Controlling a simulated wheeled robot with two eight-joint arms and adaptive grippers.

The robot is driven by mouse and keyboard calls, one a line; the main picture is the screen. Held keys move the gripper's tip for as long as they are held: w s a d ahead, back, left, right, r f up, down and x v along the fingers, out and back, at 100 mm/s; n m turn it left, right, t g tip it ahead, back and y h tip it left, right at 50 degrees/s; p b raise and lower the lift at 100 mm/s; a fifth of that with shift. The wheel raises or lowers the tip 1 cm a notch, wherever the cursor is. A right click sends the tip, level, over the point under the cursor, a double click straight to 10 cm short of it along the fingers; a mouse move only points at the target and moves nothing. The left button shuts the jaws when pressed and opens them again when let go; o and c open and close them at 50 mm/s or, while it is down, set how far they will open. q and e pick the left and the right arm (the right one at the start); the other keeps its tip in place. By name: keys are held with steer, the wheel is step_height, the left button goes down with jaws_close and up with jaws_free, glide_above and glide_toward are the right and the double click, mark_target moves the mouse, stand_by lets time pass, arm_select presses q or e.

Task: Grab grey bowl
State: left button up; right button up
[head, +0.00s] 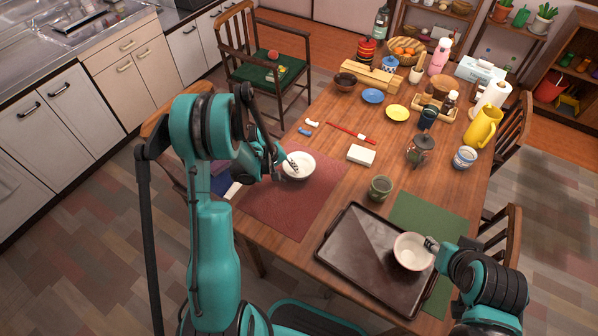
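A pale, greyish-white bowl (299,166) is at the red placemat's upper edge, in front of my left gripper (286,170). The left fingers are at its left rim, one seemingly over the inside. The gap between them is too small to judge. A second pale bowl with a pinkish inside (411,252) is over the dark tray (350,247), at the right. My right gripper (431,244) is at its right rim; its fingertips are partly hidden, so I cannot tell whether it grips the rim. No bowl is plainly grey.
A green cup (380,188), white box (361,155), glass jar (420,149) and red chopsticks (351,133) stand or lie mid-table. A yellow pitcher (483,127) is at the right edge. The back of the table is crowded. The red placemat (290,208) has free room.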

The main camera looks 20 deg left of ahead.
mark_target(290, 173)
arm_select(q)
jaws_close()
steer(key=shift+s, duration=0.1)
stand_by(0.3)
steer(key=shift+r+p, duration=0.35)
steer(key=shift+r, duration=0.15)
steer(key=r+p, duration=0.1)
steer(key=r, duration=0.2)
steer(key=shift+d+r+p, duration=0.4)
steer(key=d+r+p, duration=0.1)
steer(key=d+r, duration=0.2)
steer(key=d, duration=0.2)
steer(key=s+d+r+p, duration=0.1)
steer(key=d+r+p, duration=0.1)
steer(key=d, duration=0.4)
steer(key=shift+r, duration=0.6)
